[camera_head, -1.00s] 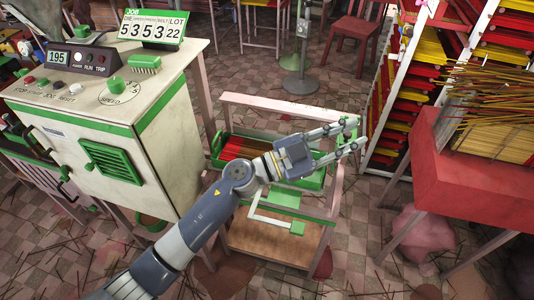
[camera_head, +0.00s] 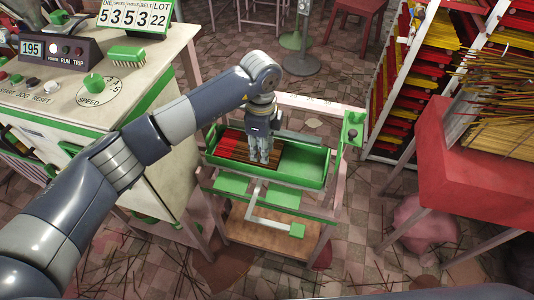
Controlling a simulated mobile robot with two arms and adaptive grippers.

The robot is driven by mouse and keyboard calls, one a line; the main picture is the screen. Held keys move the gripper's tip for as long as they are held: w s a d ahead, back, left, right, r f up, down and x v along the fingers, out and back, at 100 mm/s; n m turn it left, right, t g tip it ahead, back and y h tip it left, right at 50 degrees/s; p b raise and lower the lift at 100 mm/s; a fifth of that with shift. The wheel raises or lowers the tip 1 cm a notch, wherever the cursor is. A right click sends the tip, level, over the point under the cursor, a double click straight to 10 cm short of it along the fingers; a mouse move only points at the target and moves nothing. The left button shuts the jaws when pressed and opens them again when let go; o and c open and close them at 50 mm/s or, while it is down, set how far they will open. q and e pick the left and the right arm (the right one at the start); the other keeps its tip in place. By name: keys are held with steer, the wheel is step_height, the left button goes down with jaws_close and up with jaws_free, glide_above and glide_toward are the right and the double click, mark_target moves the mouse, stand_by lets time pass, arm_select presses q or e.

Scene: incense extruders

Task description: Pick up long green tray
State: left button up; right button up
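The long green tray (camera_head: 303,163) lies on a small pale pink-framed stand near the middle of the view. Red and brown sticks (camera_head: 236,147) fill its left part, and its right part shows bare green. My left gripper (camera_head: 261,161) points down over the middle of the tray, with its fingertips in front of the sticks. The fingers overlap closely from this angle, so I cannot tell their gap or whether they touch the tray. The gripper hides part of the sticks and the tray's far wall. My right gripper is out of view.
A cream control cabinet (camera_head: 165,166) with green trim stands close on the left. A red table (camera_head: 455,160) with stick bundles and a rack (camera_head: 405,90) of red and yellow sticks stand right. A green bracket (camera_head: 352,133) rises at the stand's right corner.

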arm_select(q)
step_height(320, 180, down, 9)
steer(key=shift+w+a+f+p, duration=0.1)
steer(key=shift+w+a+p, duration=0.05)
steer(key=shift+p, duration=0.4)
steer(key=shift+c, duration=0.6)
jaws_close()
